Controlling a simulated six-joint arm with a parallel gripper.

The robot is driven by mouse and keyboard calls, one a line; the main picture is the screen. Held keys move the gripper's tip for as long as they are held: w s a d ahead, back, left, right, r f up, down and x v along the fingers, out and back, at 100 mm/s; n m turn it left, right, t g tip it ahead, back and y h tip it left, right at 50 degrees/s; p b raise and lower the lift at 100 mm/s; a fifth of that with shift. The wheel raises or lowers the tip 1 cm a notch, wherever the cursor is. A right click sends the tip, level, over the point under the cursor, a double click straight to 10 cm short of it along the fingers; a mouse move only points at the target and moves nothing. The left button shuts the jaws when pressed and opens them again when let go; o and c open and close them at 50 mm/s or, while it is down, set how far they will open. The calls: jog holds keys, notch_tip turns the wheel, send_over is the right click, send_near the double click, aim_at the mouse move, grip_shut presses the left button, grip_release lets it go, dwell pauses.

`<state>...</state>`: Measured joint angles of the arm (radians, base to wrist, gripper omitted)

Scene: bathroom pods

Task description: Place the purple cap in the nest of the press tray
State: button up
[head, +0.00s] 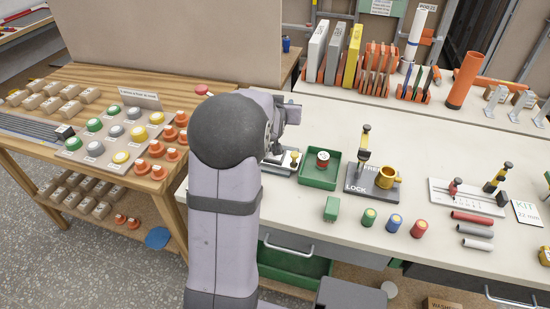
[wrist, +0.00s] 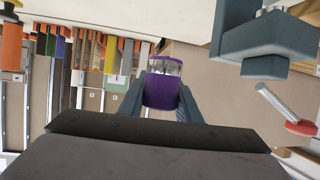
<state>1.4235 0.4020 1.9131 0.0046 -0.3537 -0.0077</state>
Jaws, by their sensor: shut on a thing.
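The purple cap (wrist: 161,92) shows in the wrist view between the two fingers of my gripper (wrist: 160,100), which is shut on it. The end of the cap away from the gripper is a pale, clear or shiny rim. In the head view the cap is hidden and my gripper is mostly hidden behind my arm.
A blue-grey block-shaped fixture (wrist: 265,45) shows at upper right in the wrist view.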

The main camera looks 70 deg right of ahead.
jog(key=shift+n+t, duration=0.5)
jog(key=shift+t, duration=0.2)
jog(key=shift+w+a+f+p, duration=0.15)
jog(key=shift+w+f+p, duration=0.15)
jog(key=shift+f, duration=2.1)
jog(key=shift+w+a+f+p, duration=0.1)
jog(key=shift+w+f+p, duration=0.2)
jog(key=shift+f, duration=2.15)
jog(key=shift+w+a+f+p, duration=0.2)
jog(key=shift+f+p, duration=0.2)
jog(key=shift+f, duration=2)
jog(key=shift+f, duration=0.15)
jog(key=o, duration=0.7)
jog(key=shift+f, duration=0.1)
jog(key=shift+c, duration=0.2)
jog(key=o, duration=0.4)
jog(key=shift+r, duration=0.25)
jog(key=b+v, duration=0.2)
jog(key=v, duration=1)
jog(key=shift+r, duration=0.1)
